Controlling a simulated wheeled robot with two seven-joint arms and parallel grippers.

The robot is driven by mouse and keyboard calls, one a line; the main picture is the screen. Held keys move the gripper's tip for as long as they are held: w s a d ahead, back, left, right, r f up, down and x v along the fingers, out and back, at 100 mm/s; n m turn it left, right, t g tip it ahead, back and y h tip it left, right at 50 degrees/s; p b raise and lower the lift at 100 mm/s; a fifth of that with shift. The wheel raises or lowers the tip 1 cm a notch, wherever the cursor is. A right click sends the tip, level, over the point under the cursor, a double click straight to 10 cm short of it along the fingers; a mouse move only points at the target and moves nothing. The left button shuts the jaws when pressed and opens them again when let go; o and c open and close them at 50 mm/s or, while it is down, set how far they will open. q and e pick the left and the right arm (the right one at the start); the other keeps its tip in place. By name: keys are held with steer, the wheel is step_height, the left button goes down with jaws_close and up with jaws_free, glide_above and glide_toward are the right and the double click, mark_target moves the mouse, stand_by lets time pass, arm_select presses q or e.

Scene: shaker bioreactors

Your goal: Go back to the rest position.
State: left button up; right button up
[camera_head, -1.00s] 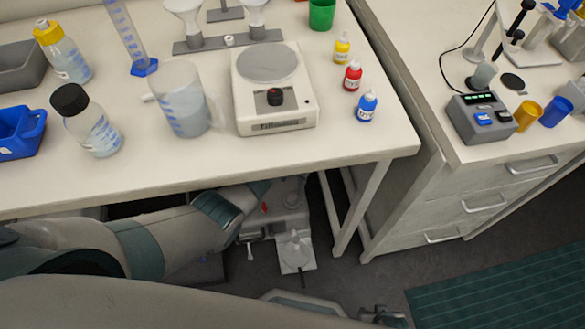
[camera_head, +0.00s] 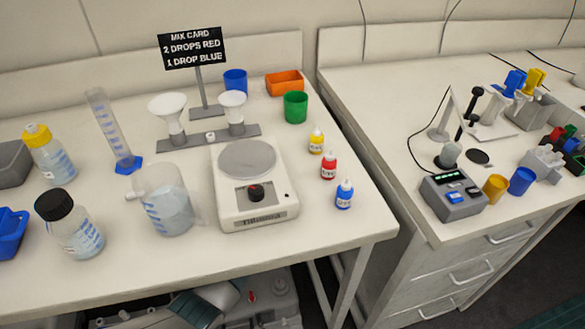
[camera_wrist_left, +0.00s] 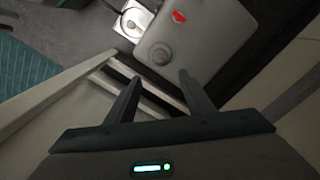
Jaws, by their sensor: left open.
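My left gripper (camera_wrist_left: 160,92) shows in the left wrist view. Its two dark fingers are apart, with nothing between them. My right gripper is in neither view.
The left bench (camera_head: 250,262) holds a balance (camera_head: 268,208), a beaker (camera_head: 168,205), bottles, a cylinder, funnels and three dropper bottles. A mix card (camera_head: 193,48) stands behind. The right bench (camera_head: 375,125) carries a grey device (camera_head: 452,194) and cups.

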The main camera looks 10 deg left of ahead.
arm_select(q)
steer(key=s+a+f+n+t+h+p, duration=0.1)
steer(key=s+a+f+t, duration=0.1)
steer(key=s+f, duration=0.75)
steer(key=s+a+f+n+t, duration=0.1)
steer(key=s+a+f+t, duration=0.1)
steer(key=s+f, duration=0.75)
steer(key=s+a+t, duration=0.1)
steer(key=s+a, duration=0.2)
steer(key=s, duration=1)
steer(key=shift+a, duration=0.15)
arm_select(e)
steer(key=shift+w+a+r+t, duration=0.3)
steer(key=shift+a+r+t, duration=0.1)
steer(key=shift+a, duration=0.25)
arm_select(q)
steer(key=shift+s, duration=0.2)
